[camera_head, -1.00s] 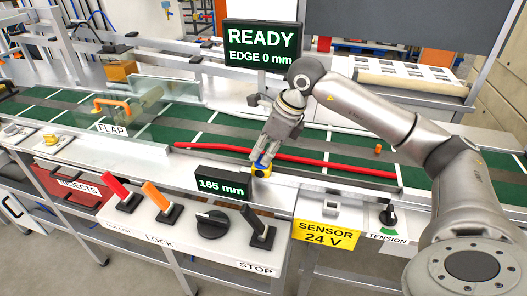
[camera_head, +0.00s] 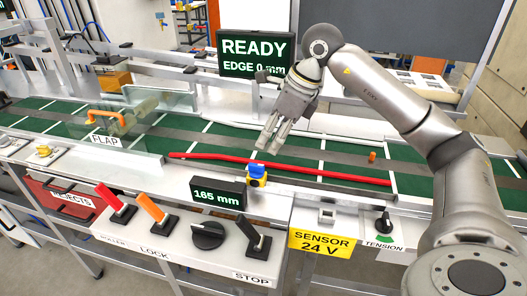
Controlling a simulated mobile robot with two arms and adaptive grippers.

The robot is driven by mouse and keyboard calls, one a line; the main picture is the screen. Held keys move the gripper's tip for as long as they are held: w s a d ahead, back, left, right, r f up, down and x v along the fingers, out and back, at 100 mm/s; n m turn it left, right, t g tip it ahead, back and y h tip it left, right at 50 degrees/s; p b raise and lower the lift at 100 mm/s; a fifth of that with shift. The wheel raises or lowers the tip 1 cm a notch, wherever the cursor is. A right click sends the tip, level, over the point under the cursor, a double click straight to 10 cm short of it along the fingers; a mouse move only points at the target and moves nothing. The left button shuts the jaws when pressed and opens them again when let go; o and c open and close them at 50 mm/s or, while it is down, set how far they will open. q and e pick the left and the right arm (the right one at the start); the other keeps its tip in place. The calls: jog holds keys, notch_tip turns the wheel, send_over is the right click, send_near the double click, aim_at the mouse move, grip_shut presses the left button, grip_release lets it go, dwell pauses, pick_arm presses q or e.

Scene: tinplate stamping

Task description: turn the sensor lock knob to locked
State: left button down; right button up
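A small yellow sensor block (camera_head: 257,181) sits on the near rail of the belt, just right of the 165 mm display. A blue knob (camera_head: 256,169) is on its top; its lock position is too small to read. My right gripper (camera_head: 271,147) is above and slightly right of the blue knob, apart from it. Its fingers point down, a little spread, with nothing between them. My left gripper is out of view.
A red strip (camera_head: 330,173) runs along the green belt behind the sensor. In front are red (camera_head: 116,203) and orange (camera_head: 154,208) levers, a black dial (camera_head: 207,235) and a black lever (camera_head: 254,240). The READY screen (camera_head: 256,52) stands behind.

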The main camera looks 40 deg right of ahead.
jog(key=shift+v, duration=1.6)
